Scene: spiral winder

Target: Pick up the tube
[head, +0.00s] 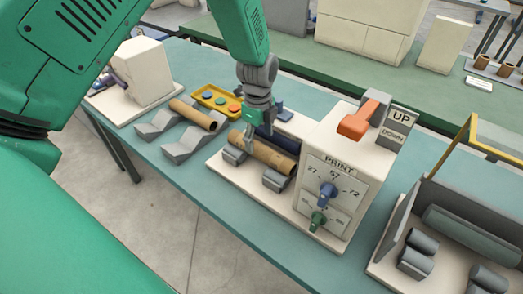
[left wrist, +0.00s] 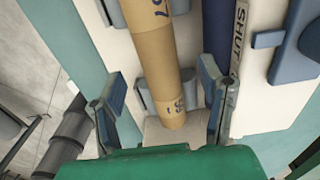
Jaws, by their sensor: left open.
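A brown cardboard tube (head: 272,157) lies on grey cradles on the white base of the PRINT machine. A second brown tube (head: 198,113) rests on grey V-shaped supports to its left. My left gripper (head: 246,143) points down over the left part of the machine's tube. In the left wrist view that tube (left wrist: 157,55) has dark printed marks and its near end lies between the two open fingers (left wrist: 163,85). A gap shows on both sides of it. I cannot tell how far the fingertips are above the base. My right gripper is not in view.
The PRINT machine (head: 338,185) has a blue knob, a green knob and an orange lever (head: 364,118). A dark blue roller (head: 279,139) lies just behind the tube. A yellow tray (head: 217,102) stands behind the supports. Another roller machine (head: 450,235) stands at right.

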